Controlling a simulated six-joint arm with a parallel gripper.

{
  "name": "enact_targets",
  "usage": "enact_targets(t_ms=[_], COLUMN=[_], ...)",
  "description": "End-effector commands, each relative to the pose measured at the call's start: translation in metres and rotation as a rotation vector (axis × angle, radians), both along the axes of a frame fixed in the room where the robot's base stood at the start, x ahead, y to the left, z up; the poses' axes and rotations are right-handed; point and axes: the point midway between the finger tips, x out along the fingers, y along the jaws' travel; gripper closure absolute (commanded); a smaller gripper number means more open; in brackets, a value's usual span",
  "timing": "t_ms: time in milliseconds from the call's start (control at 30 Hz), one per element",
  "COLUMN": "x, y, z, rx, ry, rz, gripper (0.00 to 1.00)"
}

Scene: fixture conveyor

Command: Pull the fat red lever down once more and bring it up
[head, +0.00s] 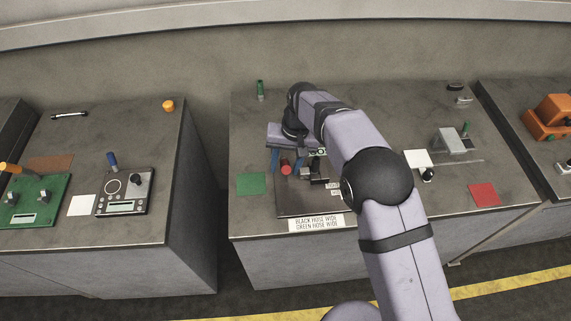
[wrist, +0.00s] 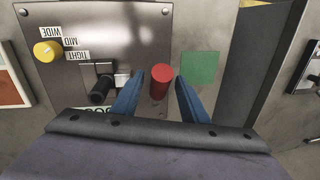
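The fat red lever (wrist: 160,82) shows in the wrist view as a thick red cylinder by the edge of a metal panel (wrist: 110,22). It also shows in the head view (head: 286,166). My gripper (wrist: 160,74) has its two blue fingers on either side of the red lever, with a narrow gap visible on each side. The gripper is open and does not appear to touch the lever. My gripper in the head view (head: 287,162) is over the panel's left side.
A black lever (wrist: 99,92) stands beside the left finger, and a yellow knob (wrist: 46,51) is by the WIDE, MID, TIGHT labels. A green square (wrist: 200,67) lies flat beyond the right finger. A sign (head: 316,224) reads "BLACK HOSE WIDE, GREEN HOSE WIDE".

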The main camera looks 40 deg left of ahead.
Motion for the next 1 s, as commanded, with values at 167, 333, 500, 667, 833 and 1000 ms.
enact_targets(t_ms=[167,333,500,667,833,1000], x=[0.000,0.001,0.004,0.006,0.008,0.008], y=[0.000,-0.001,-0.003,-0.006,-0.008,-0.009], z=[0.000,0.010,0.032,0.053,0.068,0.072], rx=[-0.001,0.000,0.002,0.001,0.001,0.000], ry=[0.000,0.000,-0.002,-0.002,-0.001,0.000], rz=[0.001,0.001,0.001,0.001,0.000,0.000], gripper=[0.60,0.60,0.60,0.60,0.60,0.60])
